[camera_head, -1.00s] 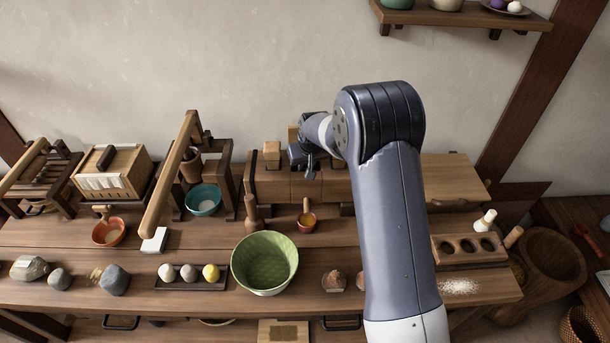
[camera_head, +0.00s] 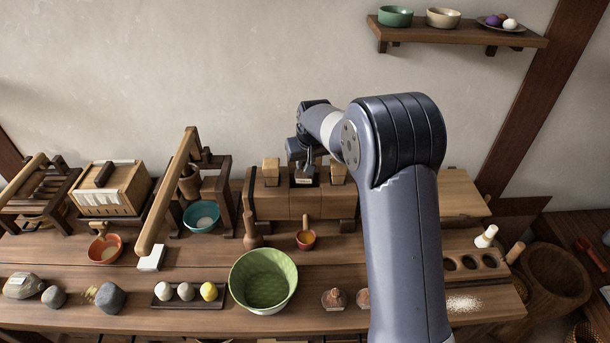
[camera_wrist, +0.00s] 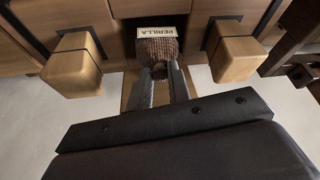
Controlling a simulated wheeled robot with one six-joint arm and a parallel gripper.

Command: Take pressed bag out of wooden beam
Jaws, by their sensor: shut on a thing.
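The wooden beam (camera_head: 286,205) is a long block at the back of the bench, with pale square wedges standing up from it on either side of a slot. The pressed bag (camera_wrist: 159,47) is brown and woven, with a pale label reading PERILLA. My gripper (camera_wrist: 161,73) is shut on the bag's near end. In the head view my gripper (camera_head: 305,166) is over the beam's middle, and the bag (camera_head: 304,180) shows beneath it near the beam's top. The bag lies between the two wedges in the wrist view. I cannot tell whether its lower part is clear of the slot.
A wooden lever press (camera_head: 170,190) stands left of the beam. A wall shelf (camera_head: 455,36) with bowls is at upper right. My arm hides part of the bench.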

